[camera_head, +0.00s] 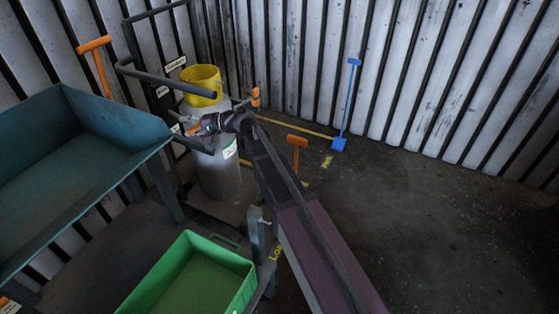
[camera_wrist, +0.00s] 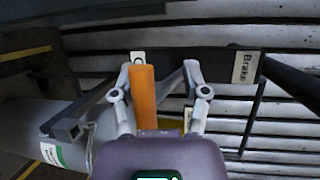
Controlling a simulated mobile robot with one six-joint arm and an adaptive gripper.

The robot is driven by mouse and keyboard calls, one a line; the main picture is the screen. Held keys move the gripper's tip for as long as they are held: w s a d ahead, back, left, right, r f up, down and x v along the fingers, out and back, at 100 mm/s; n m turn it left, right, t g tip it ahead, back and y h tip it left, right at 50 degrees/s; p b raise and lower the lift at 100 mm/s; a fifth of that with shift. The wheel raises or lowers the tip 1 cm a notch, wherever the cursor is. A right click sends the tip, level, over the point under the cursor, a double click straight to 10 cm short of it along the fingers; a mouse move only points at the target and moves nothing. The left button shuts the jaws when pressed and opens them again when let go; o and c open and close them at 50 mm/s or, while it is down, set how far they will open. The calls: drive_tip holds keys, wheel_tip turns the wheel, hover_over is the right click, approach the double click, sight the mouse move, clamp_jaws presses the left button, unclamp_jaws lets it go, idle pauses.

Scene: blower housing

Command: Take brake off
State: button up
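An orange lever (camera_wrist: 143,97) stands between the fingers of my gripper (camera_wrist: 163,68) in the wrist view. The left finger is beside it; I cannot tell whether they touch. A clear gap separates the lever from the right finger, so my gripper is open. A white label reading "Brake" (camera_wrist: 243,67) is on a dark bar to the right. A small label (camera_wrist: 138,58) shows at the lever's top end. In the head view, my gripper (camera_head: 188,128) is at the dark frame in front of the grey cylinder (camera_head: 219,172); details there are too small to tell.
A teal trough (camera_head: 60,165) is at the left, a green crate (camera_head: 180,270) below. A blue tool (camera_head: 349,95) leans on the wall; floor at right is clear.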

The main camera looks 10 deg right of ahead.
drive_tip(key=shift+w+a+f+n+t+y+b, duration=0.15)
drive_tip(key=shift+f+y+b, duration=0.25)
drive_tip(key=shift+b, duration=0.55)
drive_tip(key=shift+a+f+n+t+y+b, duration=0.15)
drive_tip(key=shift+f+y+b, duration=0.25)
drive_tip(key=shift+b, duration=0.5)
drive_tip(key=shift+w+f+n+y+b, duration=0.1)
drive_tip(key=shift+f+n+y+b, duration=0.2)
drive_tip(key=shift+b, duration=0.65)
drive_tip(key=shift+s+d, duration=0.1)
drive_tip(key=shift+d, duration=0.25)
drive_tip(key=r+v, duration=0.1)
drive_tip(key=v, duration=1.2)
drive_tip(key=s+d+f+n+g+h+p, duration=0.2)
drive_tip(key=s+f+n+g+h+p, duration=0.1)
drive_tip(key=s+f+n+h+p, duration=0.5)
drive_tip(key=s+d+r+h+p, duration=0.1)
drive_tip(key=d+r+h+p, duration=0.2)
drive_tip(key=d+h+p, duration=0.2)
drive_tip(key=s+d+r+n+t+h+p, duration=0.1)
drive_tip(key=d+r+h+p, duration=0.2)
drive_tip(key=d+h, duration=0.4)
drive_tip(key=shift+s+d+r+n+h+p, duration=0.3)
drive_tip(key=shift+s+d+h+p, duration=0.1)
drive_tip(key=shift+h+p, duration=0.4)
